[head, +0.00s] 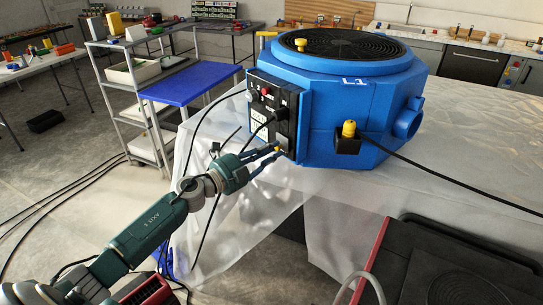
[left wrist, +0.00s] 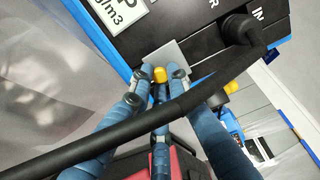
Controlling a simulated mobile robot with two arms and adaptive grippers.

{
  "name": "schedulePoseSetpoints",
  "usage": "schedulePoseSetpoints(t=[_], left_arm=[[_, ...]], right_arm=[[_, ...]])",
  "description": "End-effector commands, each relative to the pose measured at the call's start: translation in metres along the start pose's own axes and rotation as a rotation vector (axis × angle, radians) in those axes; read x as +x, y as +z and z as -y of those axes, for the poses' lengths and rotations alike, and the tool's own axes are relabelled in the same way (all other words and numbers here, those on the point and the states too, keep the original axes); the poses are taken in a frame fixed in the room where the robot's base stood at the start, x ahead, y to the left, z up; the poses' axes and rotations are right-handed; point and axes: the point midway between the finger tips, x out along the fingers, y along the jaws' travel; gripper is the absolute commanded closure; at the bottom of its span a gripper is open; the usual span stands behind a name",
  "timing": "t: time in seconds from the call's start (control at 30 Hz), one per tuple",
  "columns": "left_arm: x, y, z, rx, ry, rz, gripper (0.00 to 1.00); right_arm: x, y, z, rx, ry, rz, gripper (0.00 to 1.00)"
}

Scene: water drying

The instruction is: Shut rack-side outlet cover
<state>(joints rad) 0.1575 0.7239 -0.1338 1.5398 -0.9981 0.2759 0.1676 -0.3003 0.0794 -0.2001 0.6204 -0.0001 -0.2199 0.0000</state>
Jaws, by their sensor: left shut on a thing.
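The blue machine (head: 340,110) stands on the sheet-covered table, with a dark control panel (head: 268,92) on its left side, towards the rack. A small light-grey plate, seemingly the outlet cover (left wrist: 172,56), sits low on this panel in the left wrist view. I cannot tell how far it stands off the panel. My left gripper (head: 277,149) reaches the panel's lower end, its fingers (left wrist: 160,80) closed around the plate's near edge. A small yellow piece (left wrist: 160,74) shows between the fingertips. A black cable and plug (left wrist: 238,30) cross in front of the panel. My right gripper is not in view.
Translucent sheeting (head: 235,215) hangs off the table edge. Another black cable (head: 450,183) runs right from a yellow-topped fitting (head: 349,129). A red-edged black unit (head: 440,265) is at the lower right.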

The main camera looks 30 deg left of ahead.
Motion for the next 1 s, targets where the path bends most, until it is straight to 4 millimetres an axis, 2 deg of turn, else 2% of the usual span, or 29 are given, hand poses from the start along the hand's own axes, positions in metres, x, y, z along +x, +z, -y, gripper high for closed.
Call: schedulePoseSetpoints(t=[0.1,0.13,0.2,0.23,0.5,0.63,0.77,1.0], left_arm=[[0.000,0.000,0.000,0.000,0.001,0.001,1.00],[0.000,0.000,0.000,0.000,0.001,0.001,0.82],[0.000,0.000,0.000,0.000,0.001,0.001,0.68],[0.000,0.000,0.000,0.000,0.001,0.002,0.65],[0.000,0.000,0.000,0.000,0.000,0.002,0.65],[-0.007,0.000,-0.001,-0.001,0.001,0.002,0.65],[-0.026,-0.001,-0.002,0.000,0.004,0.001,0.65],[-0.073,0.000,-0.003,-0.002,0.005,0.002,0.65]], right_arm=[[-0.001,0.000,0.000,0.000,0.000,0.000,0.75],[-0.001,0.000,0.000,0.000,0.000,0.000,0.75],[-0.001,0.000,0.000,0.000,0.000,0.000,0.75],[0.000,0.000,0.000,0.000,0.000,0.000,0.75],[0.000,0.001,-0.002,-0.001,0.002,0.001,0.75],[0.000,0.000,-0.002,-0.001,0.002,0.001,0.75],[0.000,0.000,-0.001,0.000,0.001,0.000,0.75],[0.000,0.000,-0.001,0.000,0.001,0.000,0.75]])
